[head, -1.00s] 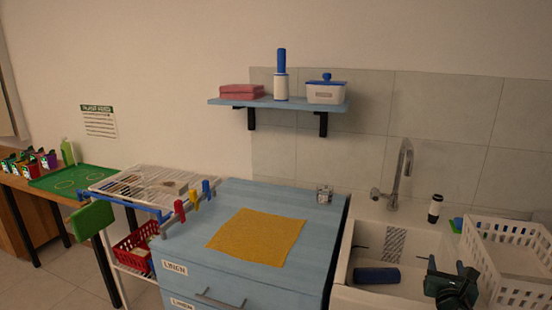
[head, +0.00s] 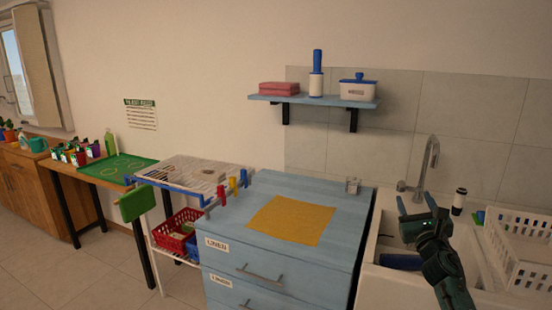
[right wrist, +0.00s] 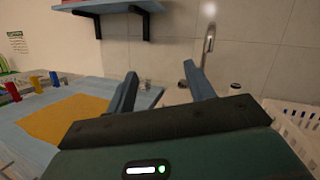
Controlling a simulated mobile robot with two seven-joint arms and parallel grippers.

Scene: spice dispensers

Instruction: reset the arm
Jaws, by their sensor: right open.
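My right gripper (head: 416,204) is raised over the sink at the right of the head view, its two fingers apart and nothing between them. The right wrist view shows the same open fingers (right wrist: 160,90), with the wall and tap beyond them. My left gripper is in neither view.
A white sink (head: 385,282) with a tap (head: 430,160) and a white basket (head: 525,262) is at the right. A blue cabinet (head: 335,195) bears a yellow cloth (head: 290,220). A blue wall shelf (head: 300,99) hangs above. A drying rack (head: 195,172) stands left of the cabinet.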

